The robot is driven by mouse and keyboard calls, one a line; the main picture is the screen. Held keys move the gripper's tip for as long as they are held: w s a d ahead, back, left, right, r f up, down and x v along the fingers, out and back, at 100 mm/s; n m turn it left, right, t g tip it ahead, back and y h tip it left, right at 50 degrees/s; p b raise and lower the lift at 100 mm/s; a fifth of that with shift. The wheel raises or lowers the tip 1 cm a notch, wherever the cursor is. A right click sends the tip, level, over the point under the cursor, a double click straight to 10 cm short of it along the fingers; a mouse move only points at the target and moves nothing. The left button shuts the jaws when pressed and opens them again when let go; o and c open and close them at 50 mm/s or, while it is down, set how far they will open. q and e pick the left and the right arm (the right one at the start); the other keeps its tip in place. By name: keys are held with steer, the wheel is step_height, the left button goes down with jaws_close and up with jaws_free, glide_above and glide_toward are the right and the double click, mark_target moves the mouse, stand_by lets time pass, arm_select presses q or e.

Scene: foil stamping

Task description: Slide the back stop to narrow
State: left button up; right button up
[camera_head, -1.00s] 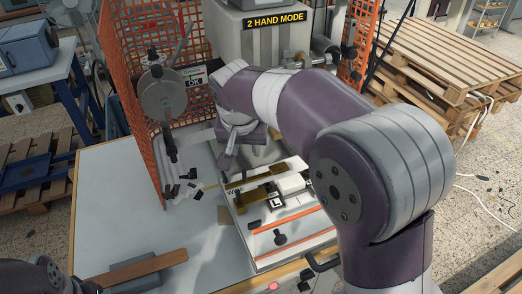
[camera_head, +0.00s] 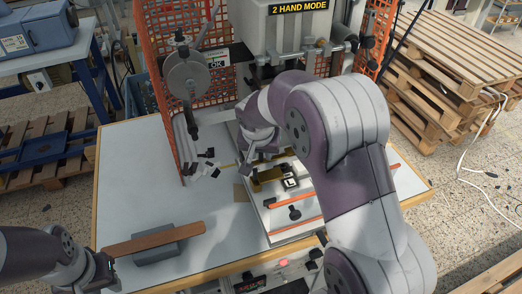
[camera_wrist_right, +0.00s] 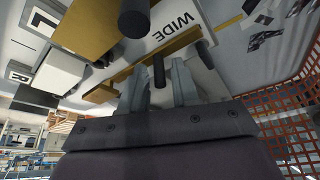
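The brass back stop (camera_head: 268,184) lies across the white bed of the press, partly hidden by my right arm. My right gripper (camera_head: 246,163) is low over the back-left of the bed. In the wrist view its fingers (camera_wrist_right: 159,88) are apart, with a dark post (camera_wrist_right: 158,70) showing between their tips. I cannot tell whether they touch it. No "NARROW" marking is readable. My left gripper (camera_head: 108,265) is at the lower left, its fingers unclear.
A brown bar (camera_head: 155,239) lies on a grey block (camera_head: 168,253) beside my left gripper. Orange mesh guards (camera_head: 178,100) flank the press, with a round grey part (camera_head: 187,80) at left. An orange strip (camera_head: 296,226) crosses the bed's front.

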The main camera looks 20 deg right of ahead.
arm_select(q)
steer(key=shift+w+d, duration=0.1)
arm_select(e)
jaws_close()
arm_select(q)
steer(key=shift+f+b, duration=0.6)
arm_select(e)
steer(key=shift+s+f, duration=0.25)
steer(key=shift+s, duration=0.2)
arm_select(q)
steer(key=shift+s, duration=0.45)
arm_select(e)
steer(key=shift+s+r, duration=0.15)
steer(key=shift+s, duration=0.35)
arm_select(q)
steer(key=shift+s+r, duration=0.1)
steer(key=shift+s, duration=0.1)
arm_select(e)
steer(key=shift+s+r, duration=0.15)
steer(key=shift+s, duration=0.05)
arm_select(q)
steer(key=shift+w, duration=0.1)
arm_select(e)
steer(key=shift+w, duration=0.15)
steer(key=shift+o, duration=1.5)
jaws_free()
steer(key=shift+a, duration=0.1)
